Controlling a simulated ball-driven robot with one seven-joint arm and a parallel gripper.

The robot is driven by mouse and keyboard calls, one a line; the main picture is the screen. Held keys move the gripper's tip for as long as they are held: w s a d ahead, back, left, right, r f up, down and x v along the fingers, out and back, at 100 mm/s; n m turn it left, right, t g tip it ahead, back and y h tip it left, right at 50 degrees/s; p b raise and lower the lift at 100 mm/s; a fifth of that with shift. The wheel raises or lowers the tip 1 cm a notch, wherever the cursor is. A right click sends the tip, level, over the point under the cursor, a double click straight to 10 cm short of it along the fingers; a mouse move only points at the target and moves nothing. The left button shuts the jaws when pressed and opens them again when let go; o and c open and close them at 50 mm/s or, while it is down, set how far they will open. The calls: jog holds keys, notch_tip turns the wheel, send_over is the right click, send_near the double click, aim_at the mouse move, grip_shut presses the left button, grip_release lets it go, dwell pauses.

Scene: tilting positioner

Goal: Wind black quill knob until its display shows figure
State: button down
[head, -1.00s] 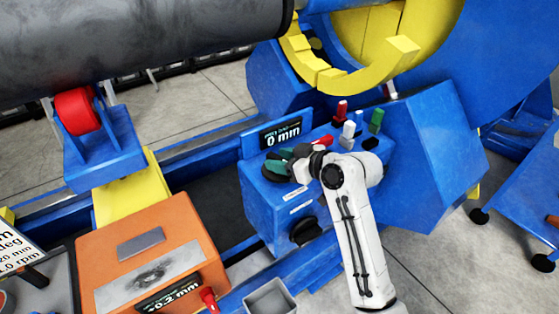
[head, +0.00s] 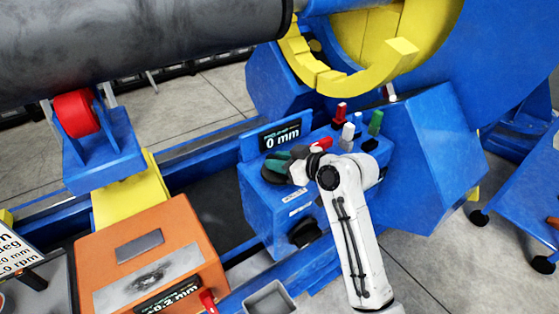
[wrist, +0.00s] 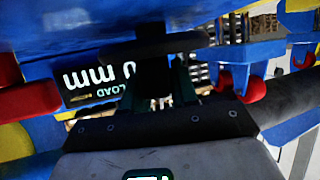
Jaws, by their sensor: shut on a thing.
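A black knob (head: 270,176) sits on top of the blue control box (head: 258,205), just below a dark display (head: 281,138) that reads 0 mm. My gripper (head: 281,161), with green fingers, is at this knob and shut on it; the hand hides part of it. In the wrist view, my gripper (wrist: 158,88) points at the dark knob edge (wrist: 150,46), and the display (wrist: 97,82) appears upside down on the left. I cannot read a quill label. A second black knob (head: 303,233) is on the box's front face.
Red, white and green levers (head: 375,122) stand right of my gripper, close to my wrist. An orange box (head: 150,255) with its own display is at lower left. A grey open bin (head: 270,298) sits in front. A yellow ring (head: 350,80) is behind.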

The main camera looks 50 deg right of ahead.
jog(key=shift+a+r+m+h+p, duration=0.1)
jog(key=shift+m+h+p, duration=0.3)
jog(key=shift+p, duration=0.25)
jog(key=shift+m+h+p, duration=0.6)
jog(key=shift+h+p, duration=0.1)
jog(key=m+g+h+p, duration=0.1)
jog(key=m+h, duration=0.1)
jog(key=shift+h, duration=0.3)
jog(key=shift+f+m+g+h, duration=0.25)
jog(key=shift+m+g+h, duration=0.15)
jog(key=shift+m+h, duration=0.7)
jog(key=shift+r+m+g+h+b, duration=0.1)
jog(key=shift+m+g+h+b, duration=1)
jog(key=shift+m+h+b, duration=0.45)
jog(key=shift+m, duration=0.25)
jog(key=c, duration=1)
grip_release()
jog(key=shift+o, duration=0.2)
